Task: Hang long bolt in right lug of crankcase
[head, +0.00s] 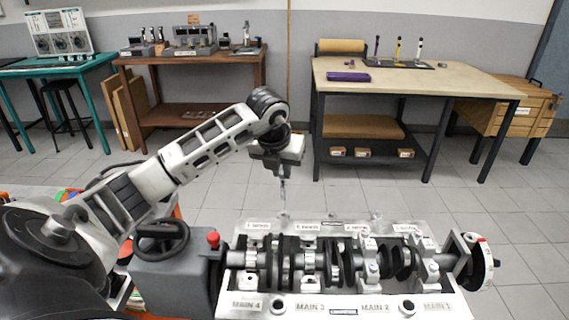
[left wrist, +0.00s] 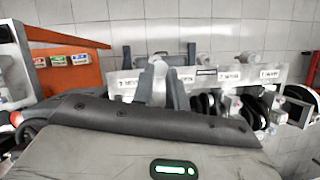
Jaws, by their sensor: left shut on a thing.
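The crankcase (head: 262,302) lies in front of me with the crankshaft (head: 310,260) in it. Its near side carries labels MAIN 4 to MAIN 1. It also shows in the left wrist view (left wrist: 125,84). My left gripper (head: 283,182) points down above and behind the crankcase's far edge, left of its middle. It is shut on a slender grey piece, which looks like the long bolt (head: 283,200); fingers hide much of it. Small lugs stick out along the far edge; one (head: 377,216) is right of the gripper. My right gripper is out of view.
A grey stand part with a black handwheel (head: 162,238) and red knob (head: 213,239) stands left of the crankcase. A round dial wheel (head: 484,263) is at its right end. Workbenches (head: 440,78) stand far back. The floor between is clear.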

